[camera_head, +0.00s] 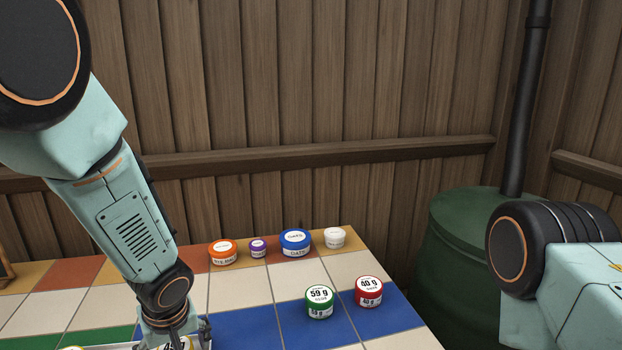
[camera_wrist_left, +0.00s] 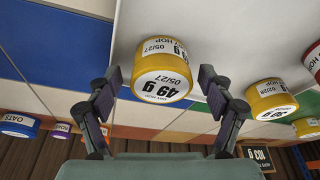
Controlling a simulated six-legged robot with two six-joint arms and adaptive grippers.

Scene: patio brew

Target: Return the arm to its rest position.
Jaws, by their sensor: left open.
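My left arm comes in from the left in the head view and reaches down to the table. Its gripper (camera_head: 182,332) is at the bottom edge, partly cut off. In the left wrist view the left gripper (camera_wrist_left: 162,78) is open, with a finger on either side of a yellow tin (camera_wrist_left: 160,88) marked 49 g. The tin stands on a white surface (camera_wrist_left: 235,30); I cannot tell whether the fingers touch it. My right arm (camera_head: 565,280) shows at the right edge of the head view, with its gripper out of frame.
Green (camera_head: 319,303) and red (camera_head: 368,292) tins stand on the tiled table (camera_head: 240,290). Orange (camera_head: 222,253), purple (camera_head: 258,249), blue (camera_head: 295,243) and white (camera_head: 334,238) tins line its back. Another yellow tin (camera_wrist_left: 268,100) is beside the left gripper. A green barrel (camera_head: 460,250) stands right.

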